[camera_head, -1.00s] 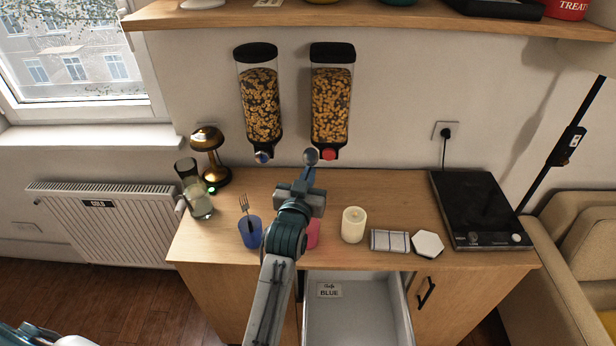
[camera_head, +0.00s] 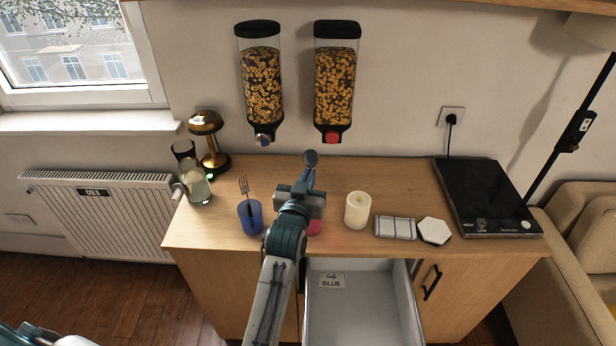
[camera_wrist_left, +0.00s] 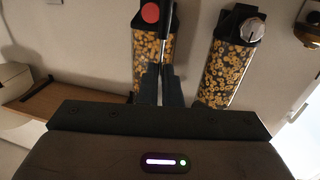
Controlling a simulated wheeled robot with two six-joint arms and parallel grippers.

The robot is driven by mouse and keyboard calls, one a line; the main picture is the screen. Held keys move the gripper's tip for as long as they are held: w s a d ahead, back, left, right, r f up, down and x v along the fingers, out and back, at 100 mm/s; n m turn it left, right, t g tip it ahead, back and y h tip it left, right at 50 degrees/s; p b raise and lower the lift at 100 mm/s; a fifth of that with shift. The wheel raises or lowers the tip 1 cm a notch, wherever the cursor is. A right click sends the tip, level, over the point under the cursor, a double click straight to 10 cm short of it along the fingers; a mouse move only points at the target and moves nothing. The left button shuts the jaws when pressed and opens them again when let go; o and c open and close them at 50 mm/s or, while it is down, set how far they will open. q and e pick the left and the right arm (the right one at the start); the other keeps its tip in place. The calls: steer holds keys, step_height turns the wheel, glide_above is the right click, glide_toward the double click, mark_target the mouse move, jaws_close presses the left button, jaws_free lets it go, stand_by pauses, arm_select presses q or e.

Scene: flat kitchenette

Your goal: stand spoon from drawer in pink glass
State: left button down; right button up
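The open drawer (camera_head: 355,310) below the counter shows a bare pale bottom and a "BLUE" label. My right gripper is not in view.
A blue glass (camera_head: 250,217) holding a fork (camera_head: 245,188) stands left of my wrist. Cereal dispensers (camera_head: 334,85) hang behind. A lamp (camera_head: 208,135) and jar (camera_head: 191,172) stand left.

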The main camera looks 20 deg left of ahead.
arm_select(q)
step_height(320, 180, down, 6)
steer(key=b, duration=0.3)
steer(key=shift+r, duration=0.1)
stand_by(0.4)
steer(key=c, duration=1.5)
jaws_free()
steer(key=shift+c, duration=0.2)
steer(key=shift+s, duration=0.1)
